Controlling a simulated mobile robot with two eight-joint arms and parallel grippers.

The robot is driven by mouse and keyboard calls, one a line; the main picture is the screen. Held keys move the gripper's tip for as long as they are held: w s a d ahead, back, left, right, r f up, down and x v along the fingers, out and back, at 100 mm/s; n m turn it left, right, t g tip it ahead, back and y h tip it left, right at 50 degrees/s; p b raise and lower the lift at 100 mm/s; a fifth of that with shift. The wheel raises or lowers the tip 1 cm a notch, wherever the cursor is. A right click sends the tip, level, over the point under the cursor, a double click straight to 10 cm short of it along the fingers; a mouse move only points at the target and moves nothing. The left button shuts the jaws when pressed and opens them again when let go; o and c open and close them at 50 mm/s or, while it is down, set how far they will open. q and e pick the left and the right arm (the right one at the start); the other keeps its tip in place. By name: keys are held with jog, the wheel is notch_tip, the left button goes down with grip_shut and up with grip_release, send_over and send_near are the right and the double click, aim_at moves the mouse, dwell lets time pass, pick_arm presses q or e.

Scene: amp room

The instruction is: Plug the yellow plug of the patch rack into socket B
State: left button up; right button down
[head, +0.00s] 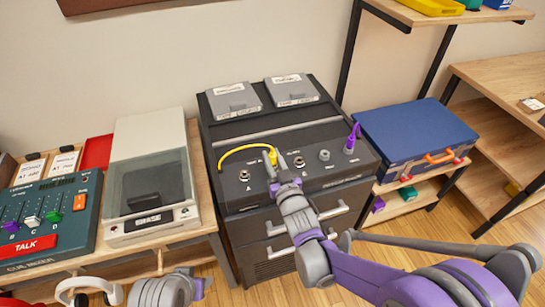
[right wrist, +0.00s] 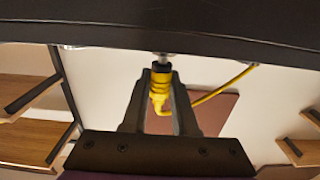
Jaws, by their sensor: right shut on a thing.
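The patch rack (head: 222,132) is a dark cabinet with a sloped top panel and a row of round sockets. Socket A (head: 244,175) is empty at the left. My right gripper (head: 279,161) is shut on the yellow plug (head: 272,155), at the position right of socket A. In the right wrist view, the yellow plug (right wrist: 161,90) sits between the jaws (right wrist: 160,100), its black collar and metal tip meeting a metal ring on the dark panel. How deep the tip sits cannot be told. The gripper hides this socket's label. My left gripper's jaws are not visible.
A purple plug (head: 351,140) stands upright at the rack's right end, near two more sockets (head: 299,162). The yellow cable (head: 238,149) arches left of the gripper. A turntable (head: 150,175) stands left, a blue case (head: 415,130) right.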

jog(key=shift+f+b, duration=0.35)
jog(key=shift+f, duration=0.15)
jog(key=c, duration=0.6)
grip_release()
jog(key=v, duration=1.1)
jog(key=shift+w+r, duration=0.1)
